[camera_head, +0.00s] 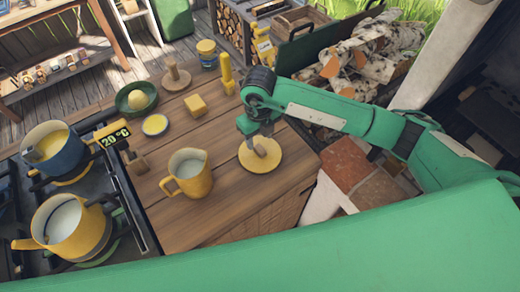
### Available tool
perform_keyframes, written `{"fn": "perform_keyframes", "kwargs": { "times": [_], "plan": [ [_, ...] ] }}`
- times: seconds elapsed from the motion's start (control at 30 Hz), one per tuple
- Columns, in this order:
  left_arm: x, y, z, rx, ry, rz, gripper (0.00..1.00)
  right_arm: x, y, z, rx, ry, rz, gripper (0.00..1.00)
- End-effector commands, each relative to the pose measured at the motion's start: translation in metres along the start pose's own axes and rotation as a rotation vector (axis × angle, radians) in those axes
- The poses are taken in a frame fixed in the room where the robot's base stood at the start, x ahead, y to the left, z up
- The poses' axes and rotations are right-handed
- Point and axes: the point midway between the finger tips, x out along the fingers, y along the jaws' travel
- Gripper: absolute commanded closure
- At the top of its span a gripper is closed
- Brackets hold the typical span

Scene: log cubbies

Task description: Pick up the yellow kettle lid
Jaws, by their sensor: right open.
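The yellow kettle lid (262,164) lies flat on the wooden counter, a round disc with a light wooden knob on top. My right gripper (259,141) is open directly over the lid, with its fingers down close to the knob. I cannot tell from this angle whether the fingers touch the knob. The gripper hides part of the knob and the far part of the lid. My left gripper does not show.
A yellow pitcher (190,174) stands left of the lid. A yellow block (196,106), a green bowl (136,98) and a wooden peg stand (176,77) are farther back. A stove with a blue pot (54,150) and a yellow pot (70,226) is at left. Firewood (365,55) is piled at upper right.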

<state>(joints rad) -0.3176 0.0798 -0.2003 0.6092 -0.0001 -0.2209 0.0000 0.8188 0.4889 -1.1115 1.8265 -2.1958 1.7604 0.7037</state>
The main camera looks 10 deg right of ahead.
Motion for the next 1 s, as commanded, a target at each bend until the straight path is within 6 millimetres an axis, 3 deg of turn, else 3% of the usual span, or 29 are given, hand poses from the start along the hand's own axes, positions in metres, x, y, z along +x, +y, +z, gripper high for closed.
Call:
{"fn": "perform_keyframes", "kwargs": {
  "times": [0.3,0.53,0.8,0.83,1.0],
  "plan": [
    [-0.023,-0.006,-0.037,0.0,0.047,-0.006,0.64,0.022,0.0,-0.003,0.0,0.004,0.002,0.51],
    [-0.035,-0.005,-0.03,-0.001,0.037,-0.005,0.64,0.051,-0.001,-0.004,0.0,0.003,0.001,0.51],
    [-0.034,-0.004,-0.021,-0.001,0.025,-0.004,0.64,0.056,-0.001,-0.003,-0.001,0.0,0.001,0.51],
    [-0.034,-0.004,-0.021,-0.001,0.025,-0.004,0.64,0.056,-0.001,-0.003,-0.001,0.0,0.001,0.53],
    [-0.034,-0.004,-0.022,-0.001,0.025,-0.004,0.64,0.056,-0.001,-0.003,-0.001,0.0,0.001,0.86]
  ]
}}
